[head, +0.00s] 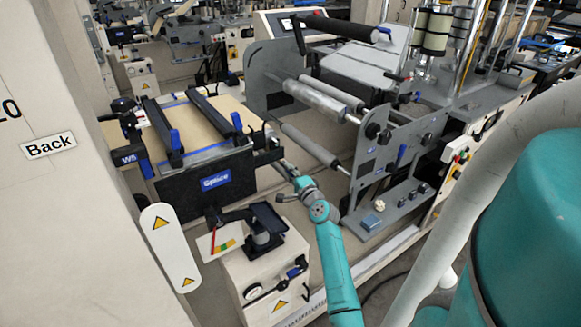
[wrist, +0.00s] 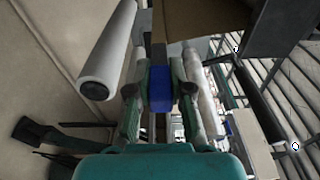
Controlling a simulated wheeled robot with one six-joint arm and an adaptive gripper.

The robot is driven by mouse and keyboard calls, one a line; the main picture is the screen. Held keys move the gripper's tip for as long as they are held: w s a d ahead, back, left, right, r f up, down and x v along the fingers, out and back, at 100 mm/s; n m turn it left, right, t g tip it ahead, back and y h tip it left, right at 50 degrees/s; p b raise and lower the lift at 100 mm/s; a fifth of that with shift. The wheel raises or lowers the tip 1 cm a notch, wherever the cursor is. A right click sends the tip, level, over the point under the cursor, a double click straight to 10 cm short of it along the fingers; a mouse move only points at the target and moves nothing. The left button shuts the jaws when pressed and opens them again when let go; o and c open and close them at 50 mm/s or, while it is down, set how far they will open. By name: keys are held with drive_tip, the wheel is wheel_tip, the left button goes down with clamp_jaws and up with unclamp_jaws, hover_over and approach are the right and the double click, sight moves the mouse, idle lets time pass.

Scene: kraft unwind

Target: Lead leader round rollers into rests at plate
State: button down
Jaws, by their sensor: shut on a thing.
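My gripper (head: 298,186) is low between the splice table and the roller frame. In the wrist view my gripper (wrist: 160,90) is shut on a blue block (wrist: 160,88), with a narrow grey-brown strip beyond it. I cannot tell whether this block belongs to the leader. A brown sheet (wrist: 205,18) shows beyond the fingers. A pale upper roller (head: 318,98) and a thin lower roller (head: 308,142) span the frame. In the wrist view, one roller (wrist: 108,55) is left of the gripper and another (wrist: 203,95) is right. The rests cannot be made out clearly.
The splice table (head: 198,130) carries two black bars and a blue label. A grey side plate (head: 400,150) with knobs stands right of my gripper. A pale cabinet (head: 265,275) with a black clamp stands in front. A large pale panel (head: 60,180) fills the left.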

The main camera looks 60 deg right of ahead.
drive_tip(key=shift+f, duration=0.1)
wheel_tip(320, 180, down, 14)
drive_tip(key=shift+f, duration=0.15)
idle(1.2)
drive_tip(key=shift+s+d+f, duration=0.45)
drive_tip(key=shift+d+f, duration=0.35)
drive_tip(key=shift+f, duration=0.05)
drive_tip(key=shift+s+d, duration=0.1)
